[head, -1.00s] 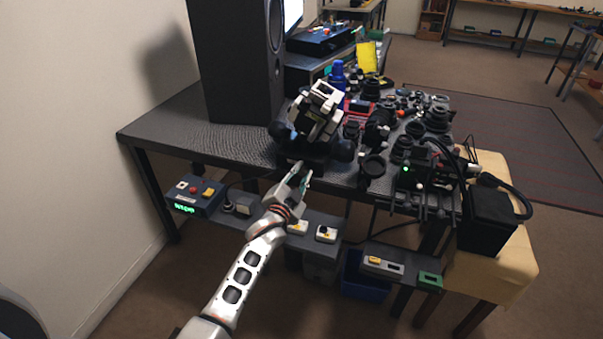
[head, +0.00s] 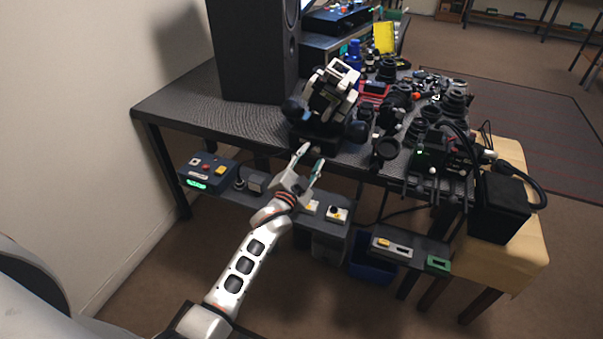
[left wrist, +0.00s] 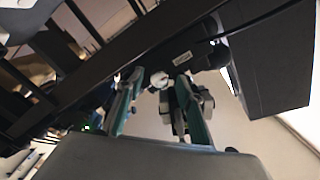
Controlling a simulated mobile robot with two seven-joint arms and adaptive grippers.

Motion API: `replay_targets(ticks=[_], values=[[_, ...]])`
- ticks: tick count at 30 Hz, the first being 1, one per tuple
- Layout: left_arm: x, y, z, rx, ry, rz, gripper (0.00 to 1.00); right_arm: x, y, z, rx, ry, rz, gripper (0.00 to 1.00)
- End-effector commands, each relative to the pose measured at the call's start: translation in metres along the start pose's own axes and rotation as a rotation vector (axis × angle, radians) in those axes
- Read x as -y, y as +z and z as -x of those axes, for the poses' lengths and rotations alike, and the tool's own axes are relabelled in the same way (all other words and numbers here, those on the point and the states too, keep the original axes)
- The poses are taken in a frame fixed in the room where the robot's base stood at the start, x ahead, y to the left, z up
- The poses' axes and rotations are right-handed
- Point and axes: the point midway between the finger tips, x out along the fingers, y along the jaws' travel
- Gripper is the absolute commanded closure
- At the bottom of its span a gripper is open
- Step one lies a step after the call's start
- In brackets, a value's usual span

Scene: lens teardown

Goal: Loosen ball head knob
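A black-and-white device (head: 332,92) stands tilted on a dark base near the front edge of the table. Rounded black parts flank it, one at its left (head: 294,108) and one at its right (head: 357,131). I cannot tell which part is the ball head knob. My left gripper (head: 311,156) is open and empty, with its fingers pointing up at the table edge just below the base. In the left wrist view its two fingers (left wrist: 159,88) stand apart. A small pale round end (left wrist: 159,77) shows between or beyond them; contact cannot be told. My right gripper is not in view.
A tall black speaker (head: 255,50) stands left on the table (head: 180,107). Lenses and small parts crowd the right side. Below, a lower shelf carries a blue control box (head: 207,174) and other small boxes. A black box (head: 500,208) sits on the right stand.

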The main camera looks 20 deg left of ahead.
Motion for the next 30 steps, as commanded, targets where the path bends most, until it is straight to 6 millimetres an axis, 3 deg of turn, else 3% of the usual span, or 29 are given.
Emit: replay_targets(ticks=[6,13,18,30], values=[[-0.001,0.001,0.046,0.002,0.002,-0.002,0.63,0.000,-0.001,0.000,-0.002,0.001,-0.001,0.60],[-0.001,0.001,0.080,0.001,0.002,-0.001,0.63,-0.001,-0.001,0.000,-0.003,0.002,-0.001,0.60],[-0.001,0.000,0.089,0.001,0.001,-0.001,0.63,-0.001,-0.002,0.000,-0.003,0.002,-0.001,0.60],[0.000,0.000,0.090,0.000,0.001,-0.001,0.63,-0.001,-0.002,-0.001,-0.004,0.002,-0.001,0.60]])
